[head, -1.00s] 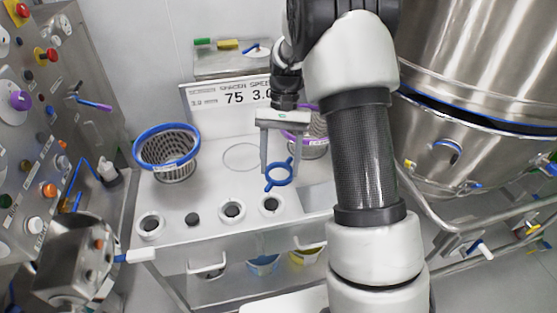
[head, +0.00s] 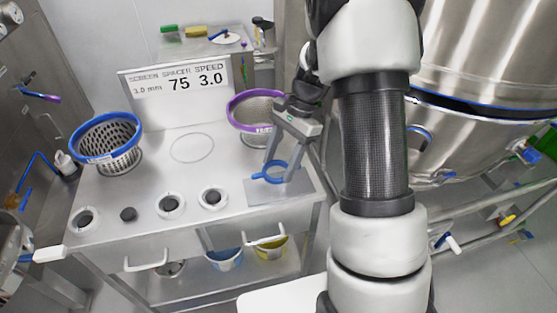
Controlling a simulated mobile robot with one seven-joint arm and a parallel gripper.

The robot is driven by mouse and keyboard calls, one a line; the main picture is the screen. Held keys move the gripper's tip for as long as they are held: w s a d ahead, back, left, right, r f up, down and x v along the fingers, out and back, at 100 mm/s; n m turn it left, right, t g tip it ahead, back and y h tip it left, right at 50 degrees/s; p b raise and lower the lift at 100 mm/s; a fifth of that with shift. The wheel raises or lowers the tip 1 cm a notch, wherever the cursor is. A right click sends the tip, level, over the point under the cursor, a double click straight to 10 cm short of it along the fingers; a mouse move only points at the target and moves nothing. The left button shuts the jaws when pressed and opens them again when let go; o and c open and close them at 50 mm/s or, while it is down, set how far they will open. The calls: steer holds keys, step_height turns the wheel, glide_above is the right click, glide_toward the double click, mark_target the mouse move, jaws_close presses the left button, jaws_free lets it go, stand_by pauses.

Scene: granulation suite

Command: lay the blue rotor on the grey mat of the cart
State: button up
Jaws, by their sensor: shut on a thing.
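The blue rotor (head: 261,175), a ring with short arms, hangs at the tips of my gripper (head: 279,170). The gripper points down and is shut on the rotor. The rotor shows in front of the grey mat (head: 285,194), a flat rectangle at the right front of the cart top (head: 189,175). Whether the rotor touches the mat or is just above it, I cannot tell. Part of the mat's back is hidden by the rotor and gripper fingers.
A purple-rimmed basket (head: 238,108) stands close behind my gripper. A blue-rimmed basket (head: 107,150) stands at the left of the cart. Several round-holed fittings line the front, left of the mat. A sign (head: 180,88) stands at the back. A large steel vessel (head: 485,75) is at right.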

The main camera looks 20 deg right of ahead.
mark_target(285, 165)
steer(key=shift+d+f, duration=0.15)
steer(key=shift+d, duration=0.15)
steer(key=shift+f+b, duration=1.6)
steer(key=shift+f, duration=0.6)
steer(key=o, duration=1.4)
steer(key=shift+c, duration=0.2)
steer(key=p+v, duration=0.3)
steer(key=v, duration=1.4)
steer(key=shift+r, duration=0.2)
